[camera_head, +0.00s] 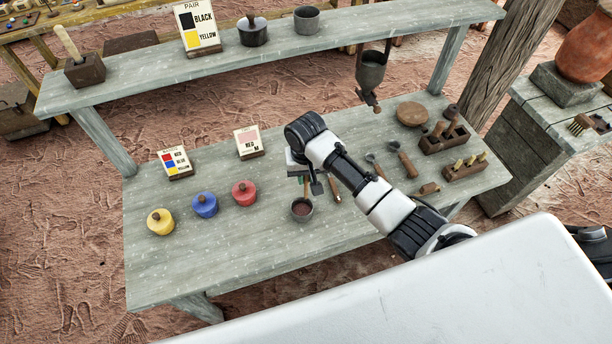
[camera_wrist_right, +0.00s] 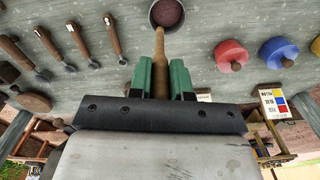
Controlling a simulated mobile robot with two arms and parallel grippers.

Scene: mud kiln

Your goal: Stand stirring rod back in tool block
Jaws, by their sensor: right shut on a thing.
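My right gripper (camera_head: 308,180) is above the middle of the grey table; its green fingers (camera_wrist_right: 166,80) are shut on a wooden stirring rod (camera_wrist_right: 159,48). The rod also shows below the gripper in the head view (camera_head: 306,186). Its far end reaches the small grey cup (camera_head: 302,209) of dark reddish content; whether it touches is unclear. A dark brown block with openings (camera_head: 432,147) stands at the table's right, with a peg-filled block (camera_head: 462,173) in front of it. Which one is the tool block is unclear. My left gripper is not in view.
Yellow (camera_head: 160,222), blue (camera_head: 205,205) and red (camera_head: 243,193) lidded pots stand left of the cup. Several hand tools lie to its right, near a round wooden disc (camera_head: 411,113). A funnel (camera_head: 371,72) hangs behind. The table's front left is clear.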

